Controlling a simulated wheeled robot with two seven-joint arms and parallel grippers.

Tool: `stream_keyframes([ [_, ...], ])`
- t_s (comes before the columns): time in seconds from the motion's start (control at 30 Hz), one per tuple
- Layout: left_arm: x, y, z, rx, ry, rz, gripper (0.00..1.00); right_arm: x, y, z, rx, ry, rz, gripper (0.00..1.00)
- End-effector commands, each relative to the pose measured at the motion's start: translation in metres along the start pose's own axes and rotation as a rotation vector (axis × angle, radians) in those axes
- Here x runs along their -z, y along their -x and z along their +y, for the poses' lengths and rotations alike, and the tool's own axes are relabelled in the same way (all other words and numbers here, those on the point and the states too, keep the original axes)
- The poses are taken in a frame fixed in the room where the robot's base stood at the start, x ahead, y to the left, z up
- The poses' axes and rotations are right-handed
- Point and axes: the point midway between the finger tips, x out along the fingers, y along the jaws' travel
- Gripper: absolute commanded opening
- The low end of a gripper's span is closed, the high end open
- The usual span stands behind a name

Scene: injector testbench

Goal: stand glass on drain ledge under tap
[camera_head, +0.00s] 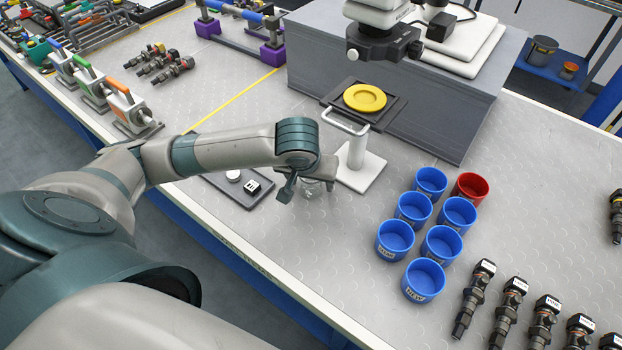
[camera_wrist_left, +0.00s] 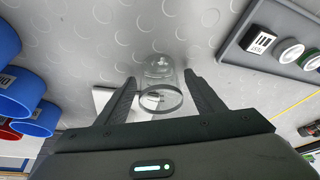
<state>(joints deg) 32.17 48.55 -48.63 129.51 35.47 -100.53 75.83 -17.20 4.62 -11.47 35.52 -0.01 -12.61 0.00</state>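A small clear glass (camera_wrist_left: 160,76) stands out between the two fingers of my left gripper (camera_wrist_left: 162,88) in the left wrist view, with its round rim nearer the camera. The fingers are close on both sides; I cannot tell whether they touch it. In the head view my left gripper (camera_head: 308,181) points down over the bench, and the glass (camera_head: 313,190) shows faintly under it, partly hidden. A white stand (camera_head: 357,158) with a post, flat base and looped bar is just right of the gripper. I cannot make out a tap or drain ledge for certain. My right gripper is out of view.
Blue cups (camera_head: 395,237) and a red cup (camera_head: 470,187) stand to the right. A dark tray (camera_head: 260,192) with small items lies left of the gripper. The bench front is clear.

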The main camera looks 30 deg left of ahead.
Motion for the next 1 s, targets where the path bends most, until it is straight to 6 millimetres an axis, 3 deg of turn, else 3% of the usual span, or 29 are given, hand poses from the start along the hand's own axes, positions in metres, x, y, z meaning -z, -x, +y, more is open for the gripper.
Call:
stream_keyframes([
  [0.27, 0.001, 0.002, 0.000, 0.000, 0.000, 0.002, 0.62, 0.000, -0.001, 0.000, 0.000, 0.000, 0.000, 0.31],
  [0.47, 0.002, 0.019, 0.001, -0.003, 0.000, 0.002, 0.62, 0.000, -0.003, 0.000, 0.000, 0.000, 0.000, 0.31],
  [0.73, 0.002, 0.065, 0.001, -0.004, -0.002, 0.004, 0.62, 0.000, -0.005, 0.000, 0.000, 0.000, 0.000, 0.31],
  [1.0, 0.004, 0.110, 0.001, -0.001, -0.001, 0.004, 0.62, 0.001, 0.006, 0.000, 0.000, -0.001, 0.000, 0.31],
])
